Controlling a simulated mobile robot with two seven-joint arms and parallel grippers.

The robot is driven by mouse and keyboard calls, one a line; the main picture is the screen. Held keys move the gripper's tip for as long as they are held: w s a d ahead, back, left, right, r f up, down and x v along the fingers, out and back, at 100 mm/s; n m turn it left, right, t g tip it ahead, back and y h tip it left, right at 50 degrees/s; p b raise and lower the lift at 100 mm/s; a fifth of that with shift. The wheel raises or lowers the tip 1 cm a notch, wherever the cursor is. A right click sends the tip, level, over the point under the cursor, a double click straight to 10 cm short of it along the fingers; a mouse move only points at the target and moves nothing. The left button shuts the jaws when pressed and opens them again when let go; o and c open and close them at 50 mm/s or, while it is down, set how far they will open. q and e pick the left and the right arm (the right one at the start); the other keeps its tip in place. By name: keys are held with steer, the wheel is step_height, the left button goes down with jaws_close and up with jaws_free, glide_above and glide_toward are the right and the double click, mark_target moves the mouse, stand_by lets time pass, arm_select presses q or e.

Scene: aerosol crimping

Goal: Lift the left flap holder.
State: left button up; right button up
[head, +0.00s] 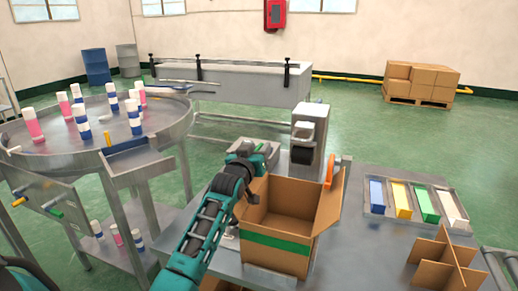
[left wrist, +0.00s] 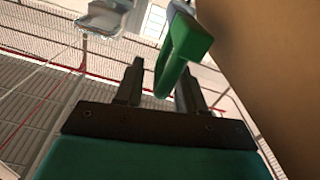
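The left flap holder, a green clip-like loop, shows in the left wrist view (left wrist: 190,45) at the upper edge of a brown cardboard surface. My left gripper (left wrist: 158,80) is open, with one finger on each side of the holder's lower leg. The leg is nearer the right finger, and a gap shows towards the left one. In the head view my left gripper (head: 252,158) is at the left rear edge of the open cardboard box (head: 276,250); the green holder is hard to make out there. An orange flap holder (head: 329,170) sits at the box's right rear. My right gripper is out of view.
The box stands on a grey worktable (head: 365,240). A grey machine (head: 308,135) is just behind it. A tray (head: 420,215) with blue, yellow, green and white items and a cardboard divider (head: 440,262) are at right. A round table (head: 70,148) with bottles is left.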

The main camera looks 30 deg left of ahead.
arm_select(q)
steer(key=shift+w+a, duration=0.15)
steer(key=shift+w, duration=0.3)
steer(key=shift+c, duration=0.4)
jaws_close()
